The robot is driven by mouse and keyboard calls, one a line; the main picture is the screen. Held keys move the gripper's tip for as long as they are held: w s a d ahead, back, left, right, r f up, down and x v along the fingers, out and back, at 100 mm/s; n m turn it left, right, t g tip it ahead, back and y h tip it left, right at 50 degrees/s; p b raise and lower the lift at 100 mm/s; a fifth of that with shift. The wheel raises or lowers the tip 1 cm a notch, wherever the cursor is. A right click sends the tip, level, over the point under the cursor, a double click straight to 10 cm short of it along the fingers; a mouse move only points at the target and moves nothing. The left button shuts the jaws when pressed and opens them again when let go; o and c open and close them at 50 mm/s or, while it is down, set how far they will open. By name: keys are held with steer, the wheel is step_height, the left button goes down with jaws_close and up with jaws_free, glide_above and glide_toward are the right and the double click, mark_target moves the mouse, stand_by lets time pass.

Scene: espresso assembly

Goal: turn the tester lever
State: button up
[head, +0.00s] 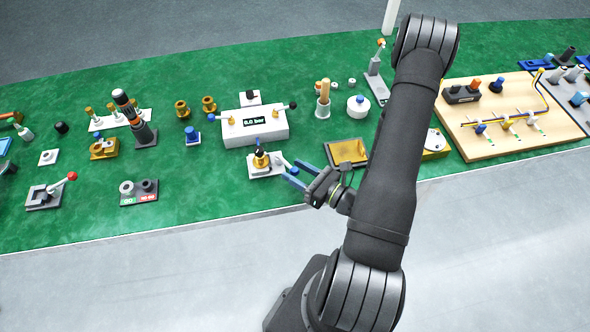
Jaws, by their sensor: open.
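The tester is a white box (270,134) with a dark display, in the middle of the green table in the head view. The display ends in "bar"; its first digit is hard to read. A short lever with a dark knob (293,105) sticks out at the tester's upper right. My gripper (290,170) has blue fingers, open and apart, below and in front of the tester. The fingers reach left toward a white plate (256,172) bearing a brass part (261,159). The gripper is clear of the lever, and I see nothing between the fingers.
A white round pot (357,106) and a cup with a tan handle (323,103) stand right of the tester. A wooden board (510,138) is far right.

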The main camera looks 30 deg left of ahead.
steer(key=shift+a, duration=0.45)
steer(key=shift+c, duration=0.3)
jaws_close()
steer(key=shift+w+d+n+g, duration=0.1)
steer(key=shift+w+n+g, duration=0.45)
steer(key=shift+g, duration=0.4)
steer(key=shift+w+d+n+g, duration=0.1)
steer(key=shift+w+n+g, duration=0.2)
steer(key=shift+n+g, duration=0.55)
steer(key=shift+w+n+g+h, duration=0.35)
steer(key=shift+n+g, duration=0.15)
steer(key=shift+g, duration=0.45)
steer(key=shift+w+n+g+h, duration=0.3)
steer(key=shift+n+g, duration=0.2)
steer(key=shift+g, duration=0.45)
